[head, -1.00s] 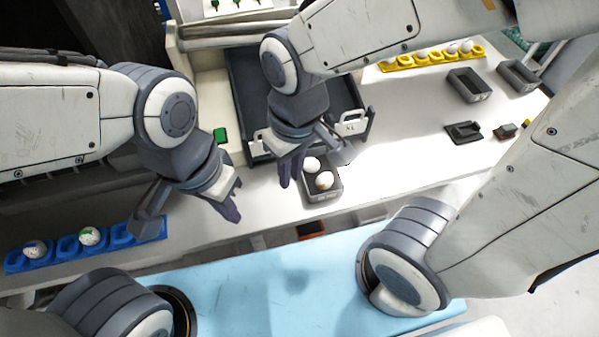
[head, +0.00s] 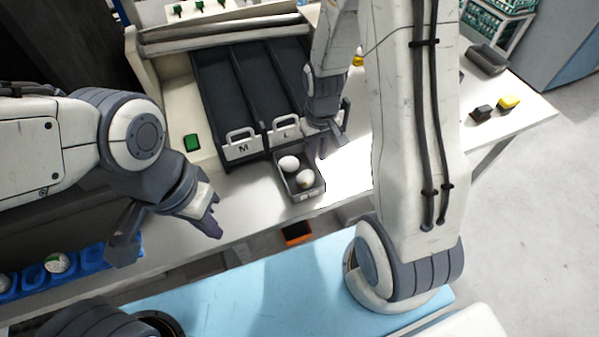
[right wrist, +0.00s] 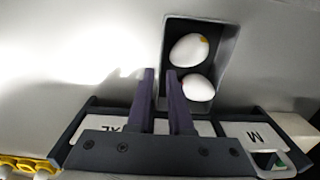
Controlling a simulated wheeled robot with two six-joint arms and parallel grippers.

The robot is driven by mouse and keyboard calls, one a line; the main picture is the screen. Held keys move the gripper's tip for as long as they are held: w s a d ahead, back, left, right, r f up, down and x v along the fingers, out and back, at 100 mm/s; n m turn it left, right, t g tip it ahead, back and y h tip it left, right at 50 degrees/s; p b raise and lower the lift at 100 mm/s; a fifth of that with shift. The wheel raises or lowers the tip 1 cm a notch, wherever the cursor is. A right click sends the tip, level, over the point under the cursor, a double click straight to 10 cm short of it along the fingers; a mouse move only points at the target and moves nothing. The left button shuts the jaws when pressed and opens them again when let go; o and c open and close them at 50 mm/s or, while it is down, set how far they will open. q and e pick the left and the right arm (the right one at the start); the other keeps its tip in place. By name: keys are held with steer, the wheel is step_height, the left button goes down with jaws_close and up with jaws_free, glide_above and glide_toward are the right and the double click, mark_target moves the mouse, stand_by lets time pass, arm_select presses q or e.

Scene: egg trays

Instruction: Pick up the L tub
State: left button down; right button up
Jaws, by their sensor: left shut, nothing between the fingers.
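A small dark grey tub (head: 311,188) holding two white eggs (head: 289,163) stands on the white table, in front of the lane marked L (head: 286,123). I see no letter on the tub itself. The tub also shows in the right wrist view (right wrist: 228,50). My right gripper (head: 323,155) is at the tub's far right corner. In the right wrist view its two fingers (right wrist: 161,72) are a little apart, with a tub wall showing in the gap; contact cannot be told. My left gripper (head: 214,230) is shut and empty, left of the tub.
Dark sorting lanes (head: 222,85) with white label handles stand behind the tub. A green button (head: 192,142) is left of them. A blue egg tray (head: 92,258) lies at the left. Another grey tub (head: 489,58) and small blocks are at the right.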

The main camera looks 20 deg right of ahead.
mark_target(299, 172)
steer(key=shift+w+f+p, duration=0.15)
steer(key=shift+f+p, duration=0.05)
steer(key=shift+f, duration=1)
steer(key=shift+w+f+p, duration=0.15)
steer(key=shift+f, duration=1)
jaws_close()
